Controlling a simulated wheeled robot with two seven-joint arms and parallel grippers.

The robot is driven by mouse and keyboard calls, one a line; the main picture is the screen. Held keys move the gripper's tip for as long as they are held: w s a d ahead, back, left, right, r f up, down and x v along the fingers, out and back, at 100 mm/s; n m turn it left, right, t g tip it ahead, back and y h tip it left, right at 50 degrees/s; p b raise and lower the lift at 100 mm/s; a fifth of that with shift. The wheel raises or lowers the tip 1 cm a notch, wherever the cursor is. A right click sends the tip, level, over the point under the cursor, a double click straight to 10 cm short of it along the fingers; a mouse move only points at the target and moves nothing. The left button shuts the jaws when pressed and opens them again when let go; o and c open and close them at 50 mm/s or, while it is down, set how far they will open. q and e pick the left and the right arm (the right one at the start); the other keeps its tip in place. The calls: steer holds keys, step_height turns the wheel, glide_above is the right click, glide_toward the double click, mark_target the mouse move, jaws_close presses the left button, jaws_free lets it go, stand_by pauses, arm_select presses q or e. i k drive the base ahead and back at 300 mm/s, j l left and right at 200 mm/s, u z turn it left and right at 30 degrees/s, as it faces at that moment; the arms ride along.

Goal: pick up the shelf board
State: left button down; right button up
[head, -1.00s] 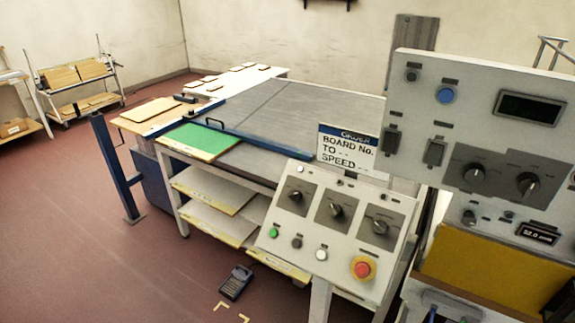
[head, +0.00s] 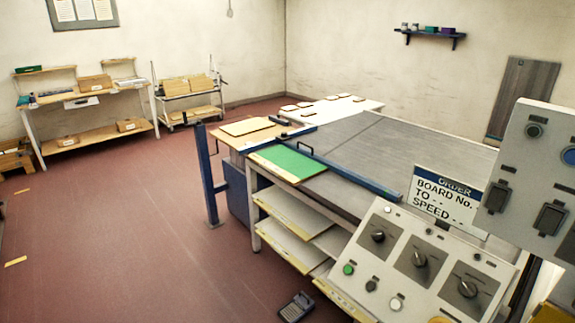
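Several board-like things are in view, and I cannot tell which one is the shelf board. A green-topped board (head: 287,162) lies flat on the near left corner of the grey table. A wooden board (head: 247,126) lies on the small table left of it. Small wooden boards (head: 305,104) lie on the white table behind. Pale boards with yellow edges (head: 285,243) sit in the rack under the grey table. A tall grey panel (head: 523,100) leans on the back wall. Neither of my grippers is in view.
The control panel (head: 415,262) and order sign (head: 445,198) fill the lower right. A blue post (head: 207,175) stands left of the table. A dark device (head: 296,307) lies on the floor. A trolley (head: 188,97) and workbench (head: 85,97) stand back left.

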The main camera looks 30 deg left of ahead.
mark_target(293, 168)
steer(key=i+j+z, duration=0.1)
steer(key=j, duration=0.3)
steer(key=i+j+z, duration=0.15)
steer(key=j, duration=0.3)
steer(key=i+j+z, duration=0.1)
steer(key=j, duration=0.35)
steer(key=i+j+z, duration=0.1)
steer(key=j, duration=0.4)
steer(key=i+l, duration=0.05)
steer(key=i, duration=0.05)
